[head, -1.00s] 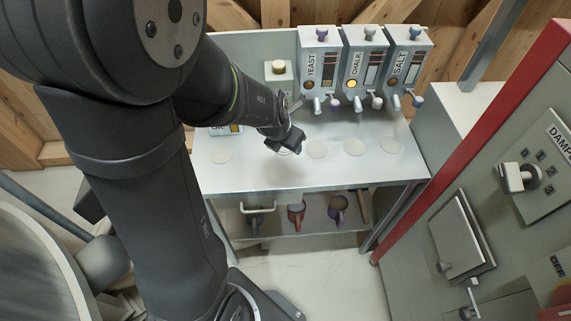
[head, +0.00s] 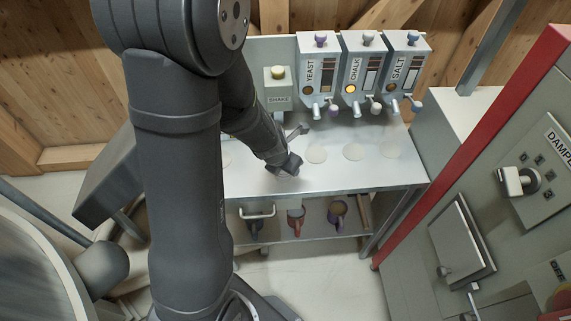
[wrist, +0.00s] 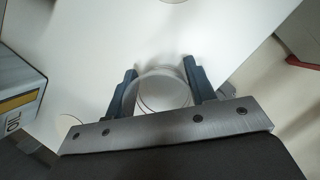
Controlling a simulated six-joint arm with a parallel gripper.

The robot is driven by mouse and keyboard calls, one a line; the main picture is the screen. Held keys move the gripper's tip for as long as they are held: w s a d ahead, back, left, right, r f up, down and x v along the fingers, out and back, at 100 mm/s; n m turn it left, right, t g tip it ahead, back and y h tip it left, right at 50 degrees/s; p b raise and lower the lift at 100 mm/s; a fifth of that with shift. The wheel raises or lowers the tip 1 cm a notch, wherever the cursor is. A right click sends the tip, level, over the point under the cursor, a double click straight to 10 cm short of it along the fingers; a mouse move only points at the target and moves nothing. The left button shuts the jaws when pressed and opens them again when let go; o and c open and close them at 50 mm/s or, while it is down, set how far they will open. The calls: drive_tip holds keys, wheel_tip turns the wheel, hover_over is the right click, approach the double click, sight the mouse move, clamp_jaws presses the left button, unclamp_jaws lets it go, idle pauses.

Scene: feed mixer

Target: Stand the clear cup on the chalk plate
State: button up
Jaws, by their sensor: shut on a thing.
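My gripper (wrist: 163,88) is shut on the clear cup (wrist: 160,101), with one dark finger on each side of its round rim. In the head view my gripper (head: 287,168) is over the counter, left of the row of pale discs, and hides most of the cup. The chalk plate (head: 353,152) appears to be the bare pale disc below the CHALK dispenser (head: 356,72). My gripper is to its left and apart from it. I cannot tell whether the cup touches the counter.
Similar discs lie below the YEAST (head: 317,154) and SALT (head: 391,149) dispensers. Dispenser spouts and knobs overhang the back of the counter (head: 300,180). A SHAKE box (head: 279,89) stands at the back left. A box marked OIL (wrist: 18,95) shows in the wrist view.

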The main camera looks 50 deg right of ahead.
drive_tip(key=shift+f, duration=0.1)
drive_tip(key=o, duration=0.9)
drive_tip(key=shift+o, duration=0.2)
drive_tip(key=shift+f, duration=0.1)
drive_tip(key=v, duration=1.6)
drive_tip(key=shift+r, duration=0.25)
drive_tip(key=shift+o, duration=0.6)
drive_tip(key=shift+a+r, duration=0.2)
drive_tip(key=shift+r, duration=0.2)
